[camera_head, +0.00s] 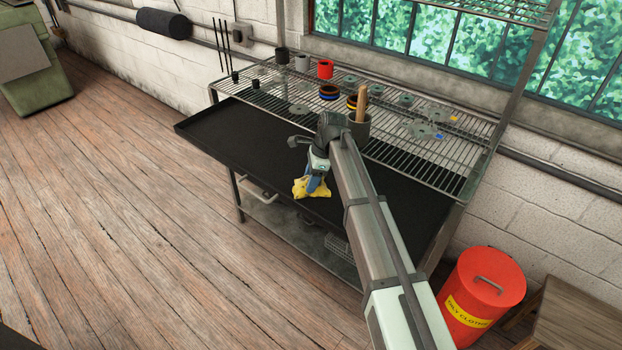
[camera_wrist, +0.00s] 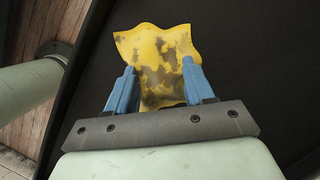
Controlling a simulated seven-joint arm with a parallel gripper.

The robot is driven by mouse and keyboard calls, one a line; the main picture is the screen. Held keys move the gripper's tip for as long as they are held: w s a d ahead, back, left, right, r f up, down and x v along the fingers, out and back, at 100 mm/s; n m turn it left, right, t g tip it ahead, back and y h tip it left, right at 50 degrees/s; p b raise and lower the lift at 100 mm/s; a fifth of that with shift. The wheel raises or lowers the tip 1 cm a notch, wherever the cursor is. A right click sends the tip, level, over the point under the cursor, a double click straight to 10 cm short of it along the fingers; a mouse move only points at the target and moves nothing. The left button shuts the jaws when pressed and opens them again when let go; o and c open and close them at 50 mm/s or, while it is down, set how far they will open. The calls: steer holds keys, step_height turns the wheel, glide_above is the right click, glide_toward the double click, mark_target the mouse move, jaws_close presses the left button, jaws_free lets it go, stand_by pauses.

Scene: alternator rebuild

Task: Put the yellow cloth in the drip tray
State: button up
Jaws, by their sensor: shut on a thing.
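The yellow cloth (camera_head: 312,187) is crumpled, with dark stains that show in the wrist view (camera_wrist: 160,55). My gripper (camera_head: 316,184) is shut on it; in the wrist view the blue fingers (camera_wrist: 155,88) press it from both sides. The cloth is over the front part of the black drip tray (camera_head: 225,123). I cannot tell whether the cloth touches the tray. The tray is a wide, shallow, dark sheet with a low rim, on the bench under the wire rack. My arm hides part of its middle and right side.
A red lidded can (camera_head: 480,295) with a yellow label stands at the lower right beside a wooden stool (camera_head: 575,315). The tray's left part is clear.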

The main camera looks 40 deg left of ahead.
mark_target(321, 188)
steer(key=shift+f, duration=0.15)
steer(key=o, duration=1)
steer(key=v, duration=1.2)
steer(key=shift+s+a, duration=0.1)
